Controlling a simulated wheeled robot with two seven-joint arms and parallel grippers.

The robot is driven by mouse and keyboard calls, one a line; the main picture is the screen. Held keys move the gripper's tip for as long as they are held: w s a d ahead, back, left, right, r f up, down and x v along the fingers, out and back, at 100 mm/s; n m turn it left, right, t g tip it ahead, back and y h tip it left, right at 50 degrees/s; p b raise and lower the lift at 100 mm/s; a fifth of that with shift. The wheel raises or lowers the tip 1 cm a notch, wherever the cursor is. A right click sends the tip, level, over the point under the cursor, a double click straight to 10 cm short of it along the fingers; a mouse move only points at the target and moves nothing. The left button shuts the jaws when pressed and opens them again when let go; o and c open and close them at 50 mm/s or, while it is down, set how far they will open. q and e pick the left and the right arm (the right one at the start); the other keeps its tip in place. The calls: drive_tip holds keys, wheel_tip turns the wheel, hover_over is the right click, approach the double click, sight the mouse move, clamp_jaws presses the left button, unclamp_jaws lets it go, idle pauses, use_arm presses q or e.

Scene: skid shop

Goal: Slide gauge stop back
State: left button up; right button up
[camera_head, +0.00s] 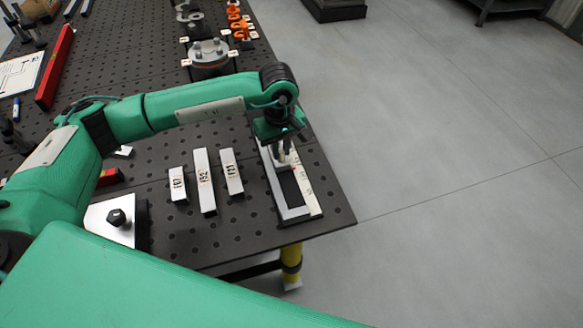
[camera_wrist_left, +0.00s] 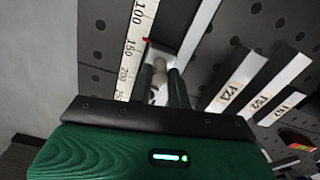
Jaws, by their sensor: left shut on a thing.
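The gauge (camera_head: 294,213) lies at the right edge of the dark perforated table, with a pale rail and a printed scale (camera_wrist_left: 134,42) along one side. Its stop (camera_wrist_left: 156,55) is a small light block with a red pointer, which stands near the 150 mark in the left wrist view. My left gripper (camera_head: 284,152) points down over the gauge and is shut on the stop's pale knob (camera_wrist_left: 159,88). The fingers partly hide the knob and the stop. My right gripper is not in view.
Three labelled metal bars (camera_head: 204,180) lie left of the gauge. A plate with a black knob (camera_head: 116,217) sits at the table's near left. A flanged part (camera_head: 209,58) and orange clamps (camera_head: 238,22) are farther back. Open floor lies to the right.

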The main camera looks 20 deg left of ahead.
use_arm(q)
drive_tip(key=shift+w+a, duration=0.15)
drive_tip(key=shift+w+a+f+b, duration=0.15)
drive_tip(key=shift+w+a+b, duration=0.15)
drive_tip(key=shift+w+b, duration=0.25)
drive_tip(key=shift+w+a+b, duration=0.45)
drive_tip(key=shift+w+b, duration=0.1)
drive_tip(key=shift+b, duration=0.1)
drive_tip(key=shift+w+a, duration=0.15)
drive_tip(key=shift+w, duration=0.05)
